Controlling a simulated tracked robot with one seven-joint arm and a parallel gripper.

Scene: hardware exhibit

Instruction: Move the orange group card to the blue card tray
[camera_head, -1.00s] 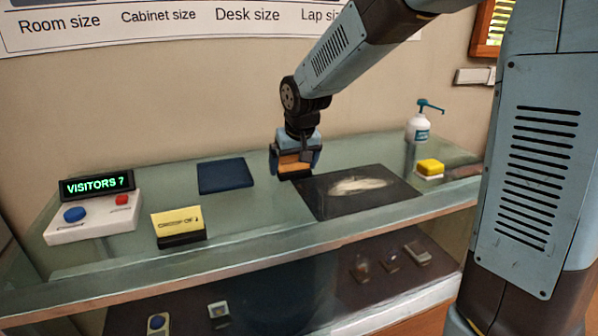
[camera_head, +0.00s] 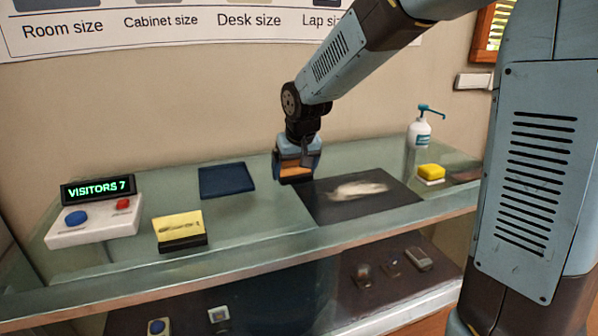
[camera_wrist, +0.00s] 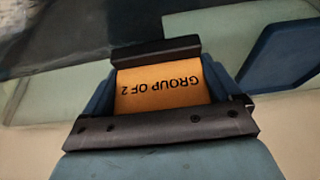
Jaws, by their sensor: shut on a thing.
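The orange group card (camera_wrist: 160,88) reads "GROUP OF 2", upside down in the wrist view. It sits between my gripper's fingers (camera_wrist: 163,88), which are shut on it. In the head view, the orange card (camera_head: 291,172) shows between the fingers of my gripper (camera_head: 297,165), low over the glass counter. A dark base (camera_head: 297,180) shows under the card; I cannot tell whether the card is clear of it. The blue card tray (camera_head: 227,180) lies flat and empty to the left of my gripper. The tray also shows at the wrist view's right edge (camera_wrist: 290,52).
A dark panel (camera_head: 320,209) with a pale shape lies just right of my gripper. A yellow card (camera_head: 178,226) in a black holder and a button box (camera_head: 95,232) stand at left. A pump bottle (camera_head: 419,134) and a yellow block (camera_head: 430,171) stand at right.

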